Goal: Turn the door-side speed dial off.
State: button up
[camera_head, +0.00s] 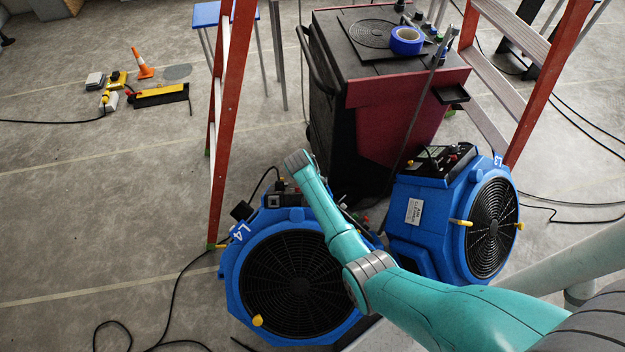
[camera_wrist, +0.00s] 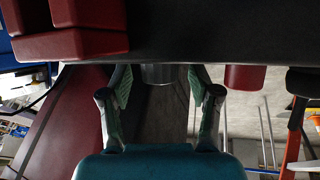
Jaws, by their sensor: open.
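In the wrist view my gripper (camera_wrist: 160,88) is open, with one finger on each side of a dark grey cylindrical dial (camera_wrist: 158,74) on a black panel (camera_wrist: 190,38). The fingertips are close beside the dial; I cannot tell whether they touch it. In the head view my arm reaches over the back of the blue fan marked L4 (camera_head: 232,285), and its small control panel (camera_head: 285,201) is partly hidden by the arm. A second blue fan marked L3 (camera_head: 427,238) stands to the right. No view shows which fan is door-side or the dial's setting.
A red knob (camera_wrist: 245,77) and a red block (camera_wrist: 70,45) sit on either side of the dial. Ladder legs (camera_head: 228,110) and a black-and-red cart (camera_head: 400,115) stand behind the fans.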

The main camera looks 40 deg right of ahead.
jog(key=v, duration=1.1)
jog(key=shift+r, duration=0.3)
jog(key=shift+a, duration=0.1)
